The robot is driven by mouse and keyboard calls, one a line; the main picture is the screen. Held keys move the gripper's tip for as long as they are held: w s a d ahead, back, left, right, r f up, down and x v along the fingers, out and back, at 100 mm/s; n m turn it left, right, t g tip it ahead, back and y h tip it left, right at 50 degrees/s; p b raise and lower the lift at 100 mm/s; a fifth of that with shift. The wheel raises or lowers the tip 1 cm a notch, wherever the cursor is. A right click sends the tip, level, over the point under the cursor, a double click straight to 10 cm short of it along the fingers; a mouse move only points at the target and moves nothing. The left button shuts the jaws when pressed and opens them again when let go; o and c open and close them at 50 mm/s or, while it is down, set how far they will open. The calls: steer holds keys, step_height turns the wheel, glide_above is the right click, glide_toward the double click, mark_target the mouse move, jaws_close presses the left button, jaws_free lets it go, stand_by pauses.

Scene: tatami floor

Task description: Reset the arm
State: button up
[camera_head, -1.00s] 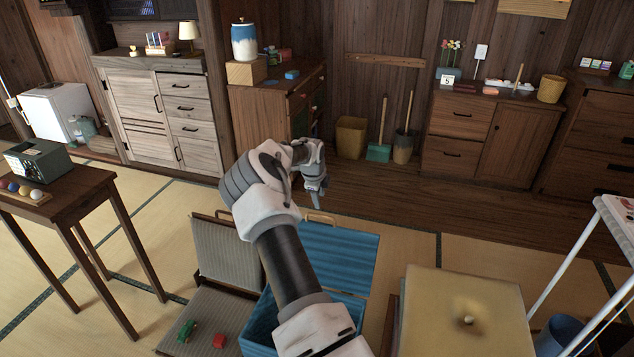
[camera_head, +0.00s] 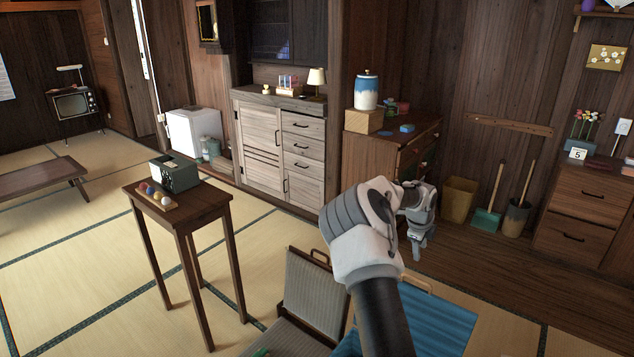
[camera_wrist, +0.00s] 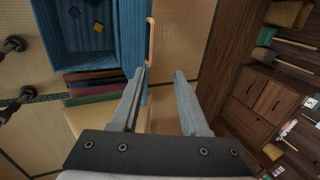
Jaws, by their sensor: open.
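My gripper (camera_head: 417,246) hangs at the end of my bent arm in the head view, fingers pointing down. It is in front of the dark wooden cabinet and above the floor behind the blue box. In the wrist view my gripper (camera_wrist: 162,75) shows two grey fingers spread apart with nothing between them. The open blue box (camera_head: 440,318) is partly hidden behind my arm in the head view. In the wrist view the blue box (camera_wrist: 133,35) lies left of the fingers, with a dark blue and a yellow piece inside.
A tall wooden table (camera_head: 205,200) with a green-grey box (camera_head: 175,173) and a tray of coloured balls stands left. A grey-cushioned floor chair (camera_head: 318,292) is beside the blue box. A bin (camera_head: 459,200), dustpan and bucket line the back wall. Tatami at left is largely clear.

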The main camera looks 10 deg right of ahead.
steer(key=w+a+r+m+t+p, duration=0.1)
steer(key=w+a+r+m+t, duration=0.15)
steer(key=r+m, duration=0.45)
steer(key=w+a+r+m+t+p, duration=0.1)
steer(key=w+r+m+t, duration=0.2)
steer(key=r, duration=0.8)
steer(key=s+a+r+m+t+h+p, duration=0.1)
steer(key=s+r+m, duration=0.3)
steer(key=r+m, duration=0.35)
steer(key=s+a+r+m+t+h+p, duration=0.1)
steer(key=s+a+r+m+t+h, duration=0.1)
steer(key=s+r+m, duration=0.35)
steer(key=s+a+r+m+g+p, duration=0.2)
steer(key=s+a+r+m, duration=0.5)
steer(key=s+m, duration=0.4)
steer(key=s+a+f+m+g+y+p, duration=0.1)
steer(key=s+a+m+y, duration=0.1)
steer(key=s+a, duration=0.4)
steer(key=s+a+f+m+g+y+p, duration=0.1)
steer(key=s+a+f+m+y, duration=0.1)
steer(key=s+a+m, duration=0.2)
steer(key=s+a+f+m+g+y, duration=0.1)
steer(key=s+a+f+m+y, duration=0.1)
steer(key=s+a, duration=0.8)
steer(key=shift+s+a+f+m+g+p, duration=0.15)
steer(key=shift+s+f+m+g+p, duration=0.2)
steer(key=shift+s+m, duration=0.55)
